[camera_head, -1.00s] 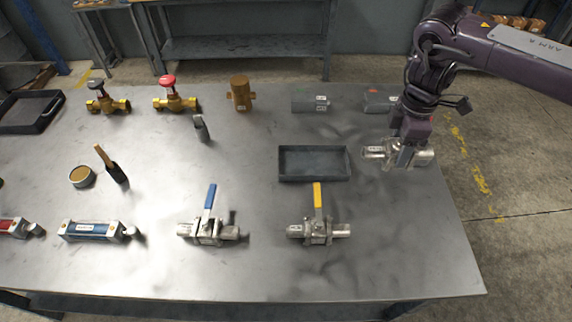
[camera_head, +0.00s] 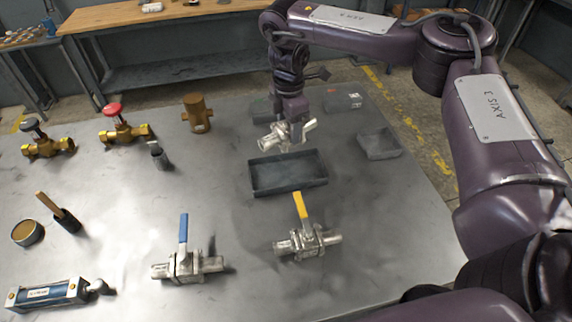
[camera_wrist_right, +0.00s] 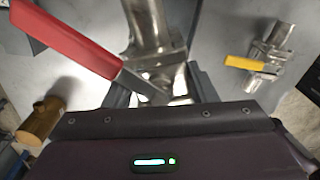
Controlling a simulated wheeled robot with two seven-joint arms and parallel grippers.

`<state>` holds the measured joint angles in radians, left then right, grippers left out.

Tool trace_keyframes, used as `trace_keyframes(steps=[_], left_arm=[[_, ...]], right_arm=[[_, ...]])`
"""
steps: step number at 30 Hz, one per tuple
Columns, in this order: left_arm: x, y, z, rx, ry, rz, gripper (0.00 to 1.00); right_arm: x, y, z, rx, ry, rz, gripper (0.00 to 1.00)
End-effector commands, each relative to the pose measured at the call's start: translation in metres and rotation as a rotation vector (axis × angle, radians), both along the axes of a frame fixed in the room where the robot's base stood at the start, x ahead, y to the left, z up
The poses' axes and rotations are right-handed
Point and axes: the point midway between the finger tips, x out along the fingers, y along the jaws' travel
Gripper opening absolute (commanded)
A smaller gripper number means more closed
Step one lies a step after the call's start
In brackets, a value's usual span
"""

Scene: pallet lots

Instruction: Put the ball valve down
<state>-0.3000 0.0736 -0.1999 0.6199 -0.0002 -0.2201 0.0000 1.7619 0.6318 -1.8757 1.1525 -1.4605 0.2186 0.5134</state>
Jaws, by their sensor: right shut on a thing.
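My right gripper (camera_head: 291,122) is shut on a steel ball valve (camera_head: 282,138). In the head view the valve is tilted at the back edge of the dark tray (camera_head: 288,190), seemingly above the table. In the right wrist view, the held valve's red handle (camera_wrist_right: 65,38) sticks out to the left and its steel body (camera_wrist_right: 150,35) lies ahead of the jaws. A yellow-handled ball valve (camera_head: 308,242) stands in front of the tray, and a blue-handled one (camera_head: 187,265) stands to its left. My left gripper is not in view.
Grey blocks (camera_head: 343,102) stand at the back. A bronze fitting (camera_head: 197,113), brass valves and a blue cylinder (camera_head: 48,294) stand to the left. The dark tray looks empty.

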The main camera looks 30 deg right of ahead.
Motion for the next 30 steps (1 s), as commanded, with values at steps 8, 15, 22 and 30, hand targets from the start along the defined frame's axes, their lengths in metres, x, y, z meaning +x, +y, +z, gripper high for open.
trace_keyframes(steps=[8,15,22,30], left_arm=[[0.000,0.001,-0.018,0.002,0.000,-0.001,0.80],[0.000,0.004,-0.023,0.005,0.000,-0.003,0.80],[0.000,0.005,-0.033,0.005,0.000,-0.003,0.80],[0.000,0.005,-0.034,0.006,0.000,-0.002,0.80]], right_arm=[[0.000,0.001,-0.069,0.004,0.000,-0.001,0.00],[0.001,0.001,-0.091,0.001,-0.003,0.000,0.00],[0.000,0.001,-0.121,0.002,-0.001,-0.001,0.00],[0.001,0.001,-0.127,0.001,-0.004,0.000,0.00]])
